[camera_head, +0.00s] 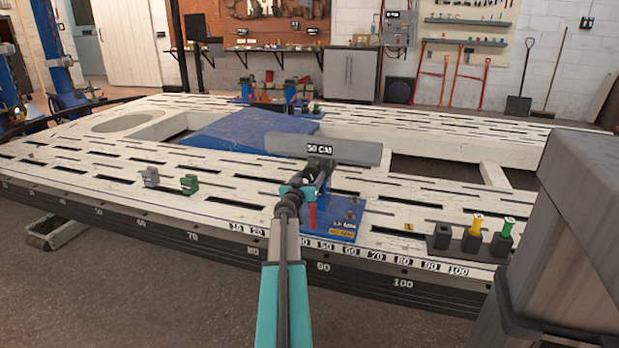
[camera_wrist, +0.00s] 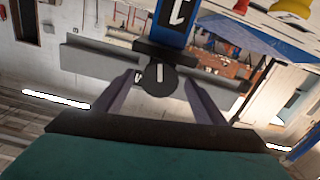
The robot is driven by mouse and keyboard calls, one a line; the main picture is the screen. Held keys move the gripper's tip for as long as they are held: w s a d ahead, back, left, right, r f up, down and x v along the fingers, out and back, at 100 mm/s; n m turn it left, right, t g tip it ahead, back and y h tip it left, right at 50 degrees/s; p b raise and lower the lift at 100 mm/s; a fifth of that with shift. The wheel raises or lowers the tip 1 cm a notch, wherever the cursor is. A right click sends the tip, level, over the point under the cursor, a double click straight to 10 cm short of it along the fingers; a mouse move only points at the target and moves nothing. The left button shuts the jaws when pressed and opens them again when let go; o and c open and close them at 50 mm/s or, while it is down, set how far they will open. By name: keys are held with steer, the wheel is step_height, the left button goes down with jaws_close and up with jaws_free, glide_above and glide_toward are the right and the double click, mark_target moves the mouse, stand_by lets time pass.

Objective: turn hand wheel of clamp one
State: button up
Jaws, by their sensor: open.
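Clamp one stands on the bench, with a blue base (camera_head: 345,228) and a grey bar (camera_head: 360,153) along its top. In the wrist view its blue post (camera_wrist: 172,22) carries a "1". A dark round hand wheel (camera_wrist: 159,79) with a pale line on its face shows below the post. My gripper (camera_wrist: 162,92) is open, with one finger on each side of the wheel. Gaps show between the fingers and the wheel, and I cannot tell any contact. In the head view my gripper (camera_head: 300,192) hides the wheel in front of the clamp.
The white slotted bench (camera_head: 120,160) has a numbered front edge. A rack (camera_head: 470,246) with black, yellow and green pieces stands at the right. Small grey and green blocks (camera_head: 189,184) sit to the left. A second blue clamp (camera_head: 246,88) stands at the far side.

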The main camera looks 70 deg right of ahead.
steer(key=shift+d, duration=0.5)
steer(key=c, duration=1)
steer(key=shift+c, duration=0.2)
